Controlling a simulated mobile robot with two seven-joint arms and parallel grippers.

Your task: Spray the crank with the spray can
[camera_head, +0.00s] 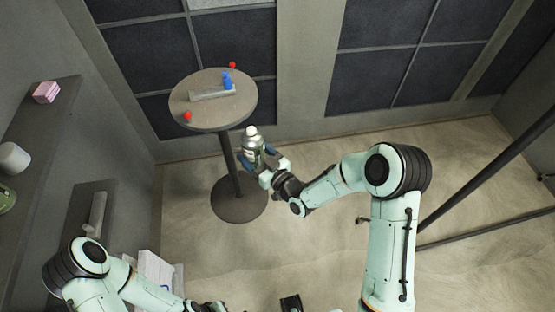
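The spray can (251,139), silver with a white cap, is upright in my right gripper (262,157). The gripper's fingers are around its lower part, and it is in front of the round table's near edge. A grey bar (210,94), which may be the crank, lies on the table with a blue piece (227,82) at its right end. The can is apart from the bar, below and to its right in the picture. My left gripper (207,306) is at the bottom edge, mostly cut off, so its fingers cannot be judged.
The round grey table (186,94) stands on one post with a round base (238,208). Two red knobs (232,66) (187,117) are at its edges. A shelf at left holds a pink box (46,92) and a white container (13,157). Dark bars cross the right side.

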